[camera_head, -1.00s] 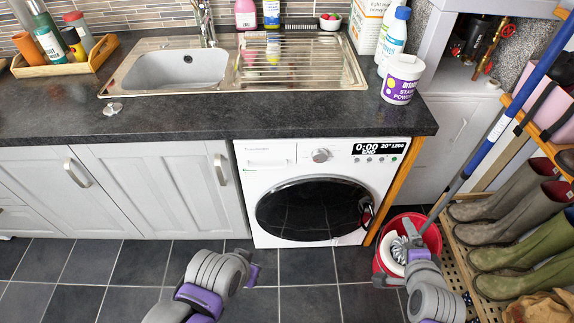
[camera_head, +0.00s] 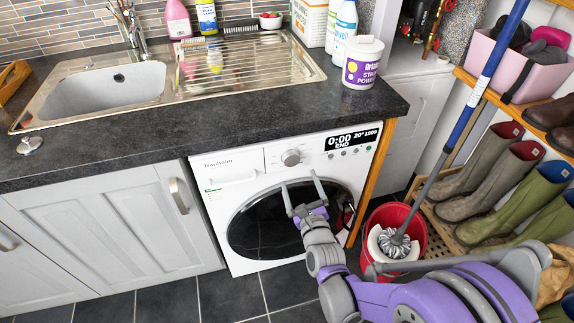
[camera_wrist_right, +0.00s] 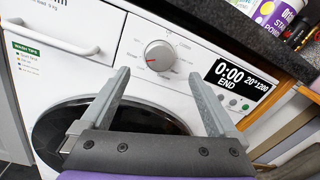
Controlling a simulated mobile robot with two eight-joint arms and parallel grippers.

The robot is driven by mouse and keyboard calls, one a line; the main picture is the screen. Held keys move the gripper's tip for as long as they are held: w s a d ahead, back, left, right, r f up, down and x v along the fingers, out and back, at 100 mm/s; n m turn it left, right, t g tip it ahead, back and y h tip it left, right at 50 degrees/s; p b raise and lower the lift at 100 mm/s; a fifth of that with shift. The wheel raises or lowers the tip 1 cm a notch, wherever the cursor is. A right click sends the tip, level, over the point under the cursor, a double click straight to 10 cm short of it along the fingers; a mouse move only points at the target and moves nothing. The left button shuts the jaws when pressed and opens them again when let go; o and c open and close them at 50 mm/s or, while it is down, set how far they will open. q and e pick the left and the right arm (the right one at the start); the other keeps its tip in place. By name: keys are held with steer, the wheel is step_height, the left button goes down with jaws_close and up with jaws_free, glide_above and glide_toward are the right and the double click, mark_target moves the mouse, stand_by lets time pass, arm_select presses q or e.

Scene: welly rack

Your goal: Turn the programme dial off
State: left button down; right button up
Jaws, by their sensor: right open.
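The programme dial (camera_head: 291,157) is a round silver knob on the white washing machine's (camera_head: 222,232) front panel, right of the drawer. In the right wrist view the dial (camera_wrist_right: 159,55) has a red mark on its left side. The display (camera_head: 352,139) reads 0:00 END, 20° and 1200. My right gripper (camera_head: 301,184) is open and empty in front of the door, just below the dial. In the right wrist view its two fingers (camera_wrist_right: 160,95) stand apart, with the dial beyond and between their tips, not touched. My left gripper is not in view.
The dark worktop (camera_head: 217,110) overhangs the machine's panel. A red bucket (camera_head: 412,229) with a mop stands right of the machine, close to my right arm. A boot rack (camera_head: 438,205) is at the right. A stain powder tub (camera_head: 362,65) stands on the worktop.

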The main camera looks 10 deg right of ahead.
mark_target(292, 161)
steer(key=w, duration=0.8)
steer(key=shift+d+b, duration=0.1)
steer(key=shift+b, duration=0.2)
steer(key=shift+c, duration=0.3)
steer(key=c, duration=1.3)
